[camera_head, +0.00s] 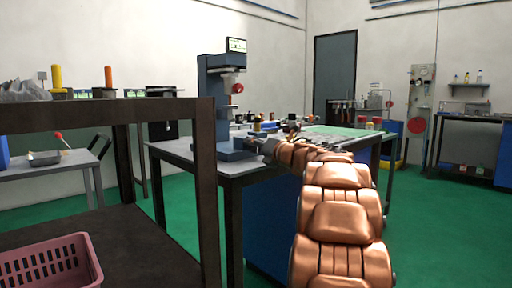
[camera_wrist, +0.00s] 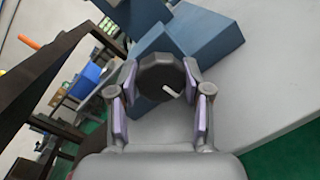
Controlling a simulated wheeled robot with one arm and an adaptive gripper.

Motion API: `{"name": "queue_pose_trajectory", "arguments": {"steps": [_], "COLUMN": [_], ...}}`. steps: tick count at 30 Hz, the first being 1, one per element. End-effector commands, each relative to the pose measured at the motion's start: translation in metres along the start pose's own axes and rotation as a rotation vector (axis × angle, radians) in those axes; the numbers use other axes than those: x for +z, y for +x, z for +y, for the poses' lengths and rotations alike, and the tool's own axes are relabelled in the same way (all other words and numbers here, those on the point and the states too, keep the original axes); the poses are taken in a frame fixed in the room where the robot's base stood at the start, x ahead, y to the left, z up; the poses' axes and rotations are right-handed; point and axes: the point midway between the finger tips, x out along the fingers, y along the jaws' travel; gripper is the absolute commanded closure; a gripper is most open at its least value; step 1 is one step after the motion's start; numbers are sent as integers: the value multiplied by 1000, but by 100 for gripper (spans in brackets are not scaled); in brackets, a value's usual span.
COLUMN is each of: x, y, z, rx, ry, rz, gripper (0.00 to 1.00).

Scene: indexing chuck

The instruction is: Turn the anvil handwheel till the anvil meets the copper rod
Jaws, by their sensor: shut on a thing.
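The testing machine (camera_head: 210,108) is a blue column with a display (camera_head: 236,45) on top, standing on the grey bench. In the wrist view its blue base (camera_wrist: 190,42) lies just beyond my fingers. A dark, faceted round handwheel (camera_wrist: 158,72) with a small pale crank-like mark sits between my two fingers. My gripper (camera_wrist: 160,84) is shut on this handwheel from both sides. In the head view my gripper (camera_head: 266,147) is at the base's right side, small and partly hidden by my arm. I cannot make out the anvil or the copper rod.
The grey bench (camera_head: 180,150) has several small items right of the machine. A dark rack (camera_head: 208,200) with a pink basket (camera_head: 50,265) stands close at left. Green floor is open at right. A red knob (camera_head: 238,88) sits on the machine's upper part.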

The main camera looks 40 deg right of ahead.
Motion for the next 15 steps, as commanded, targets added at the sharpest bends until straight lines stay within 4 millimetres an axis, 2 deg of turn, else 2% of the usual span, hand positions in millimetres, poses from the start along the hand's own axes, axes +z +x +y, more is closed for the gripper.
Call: {"name": "queue_pose_trajectory", "arguments": {"steps": [8,15], "x": [5,6], "y": [0,1], "z": [3,5], "rx": [-8,-22], "ry": [88,259], "rz": [8,26], "gripper": [86,86]}}
